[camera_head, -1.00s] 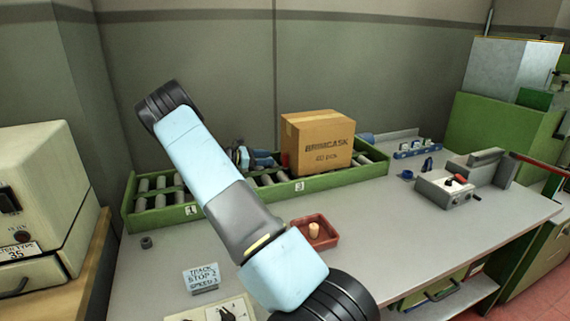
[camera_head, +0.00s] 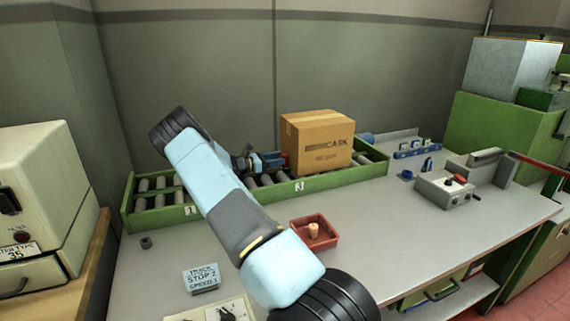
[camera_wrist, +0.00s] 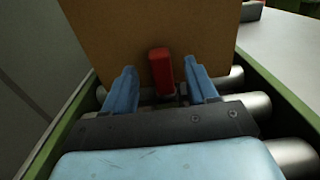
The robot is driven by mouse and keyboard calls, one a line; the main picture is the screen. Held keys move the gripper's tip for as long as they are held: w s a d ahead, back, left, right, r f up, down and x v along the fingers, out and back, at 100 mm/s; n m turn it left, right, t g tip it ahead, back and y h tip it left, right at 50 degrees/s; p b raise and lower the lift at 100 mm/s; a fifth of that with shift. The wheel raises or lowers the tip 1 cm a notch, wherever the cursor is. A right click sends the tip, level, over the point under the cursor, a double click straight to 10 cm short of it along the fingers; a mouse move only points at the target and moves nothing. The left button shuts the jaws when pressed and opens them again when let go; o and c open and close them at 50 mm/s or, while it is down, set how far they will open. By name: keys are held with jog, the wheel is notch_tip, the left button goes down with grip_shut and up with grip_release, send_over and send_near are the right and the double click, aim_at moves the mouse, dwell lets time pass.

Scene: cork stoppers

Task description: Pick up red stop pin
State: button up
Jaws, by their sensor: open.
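The red stop pin (camera_wrist: 162,72) stands upright between the rollers in the wrist view, in front of the cardboard box. My gripper (camera_wrist: 163,82) is open, with its two blue fingers on either side of the pin. The fingertips are level with the pin in the picture; contact is not visible. In the head view my gripper (camera_head: 272,162) is low over the conveyor, just left of the box, and the red pin (camera_head: 285,159) shows as a small red patch at its tips. The pin's lower end is hidden.
The cardboard box (camera_head: 318,140) sits on the green roller conveyor (camera_head: 345,177), right behind the pin. A red tray (camera_head: 331,240) with a cork stopper (camera_head: 314,230) is on the grey bench. A sign (camera_head: 201,280) stands at the front. The wall is close behind the conveyor.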

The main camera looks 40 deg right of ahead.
jog(key=shift+x, duration=0.9)
jog(key=shift+c, duration=0.4)
grip_shut()
